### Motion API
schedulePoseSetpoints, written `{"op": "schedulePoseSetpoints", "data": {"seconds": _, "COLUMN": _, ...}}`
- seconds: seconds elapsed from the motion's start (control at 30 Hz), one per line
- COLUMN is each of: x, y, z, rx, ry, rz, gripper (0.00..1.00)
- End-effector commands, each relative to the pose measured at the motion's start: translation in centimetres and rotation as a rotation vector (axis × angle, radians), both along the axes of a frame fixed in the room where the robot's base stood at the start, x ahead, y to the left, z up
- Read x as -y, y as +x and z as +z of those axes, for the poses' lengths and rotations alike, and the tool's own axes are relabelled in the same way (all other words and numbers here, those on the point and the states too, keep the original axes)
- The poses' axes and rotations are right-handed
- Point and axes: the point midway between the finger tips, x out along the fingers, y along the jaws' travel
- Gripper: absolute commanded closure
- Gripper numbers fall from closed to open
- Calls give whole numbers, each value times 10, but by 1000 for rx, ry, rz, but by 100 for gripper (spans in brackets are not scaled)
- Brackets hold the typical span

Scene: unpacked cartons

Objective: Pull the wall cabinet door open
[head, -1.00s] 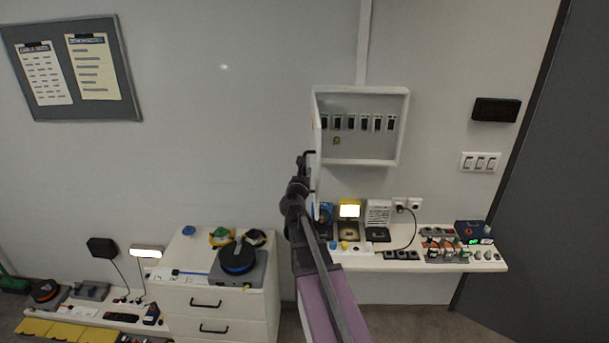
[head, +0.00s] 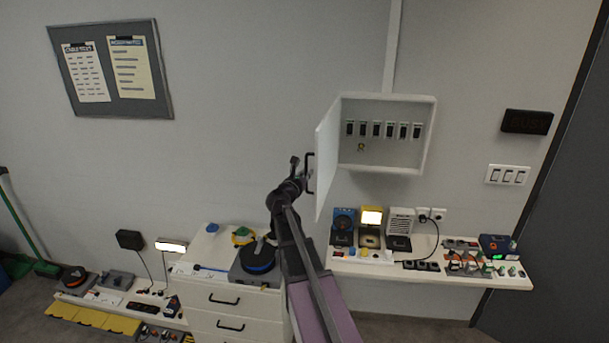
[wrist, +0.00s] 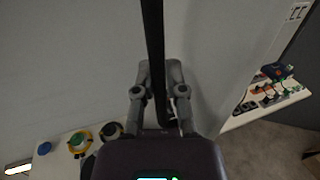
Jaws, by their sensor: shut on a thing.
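The white wall cabinet (head: 432,140) hangs on the wall in the head view. Its door (head: 328,160) stands wide open on the left side, swung out from the cabinet, with its inner face showing. The black bar handle (head: 311,160) is on the door's outer face, near its free edge. My gripper (head: 303,176) is shut on the handle. In the wrist view the dark handle (wrist: 152,50) runs upright between the two fingers of my gripper (wrist: 157,72), with the pale door (wrist: 205,60) beside it on the right.
Below the cabinet a white shelf (head: 385,268) holds a lit lamp, devices and cables. The wall left of the door is clear up to the notice board (head: 110,70).

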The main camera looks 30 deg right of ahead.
Motion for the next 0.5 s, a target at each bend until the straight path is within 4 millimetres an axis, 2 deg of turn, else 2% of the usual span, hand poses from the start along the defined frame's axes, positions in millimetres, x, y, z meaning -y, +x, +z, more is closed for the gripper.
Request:
{"op": "schedulePoseSetpoints", "data": {"seconds": 0.07, "x": 1, "y": -3, "z": -1, "rx": 1, "ry": 3, "rz": -2, "gripper": 100}}
{"op": "schedulePoseSetpoints", "data": {"seconds": 0.1, "x": 1, "y": -3, "z": -1, "rx": 1, "ry": 3, "rz": -3, "gripper": 79}}
{"op": "schedulePoseSetpoints", "data": {"seconds": 0.2, "x": 2, "y": -3, "z": -1, "rx": 1, "ry": 3, "rz": -3, "gripper": 49}}
{"op": "schedulePoseSetpoints", "data": {"seconds": 0.5, "x": 3, "y": -2, "z": -1, "rx": 0, "ry": 1, "rz": -4, "gripper": 49}}
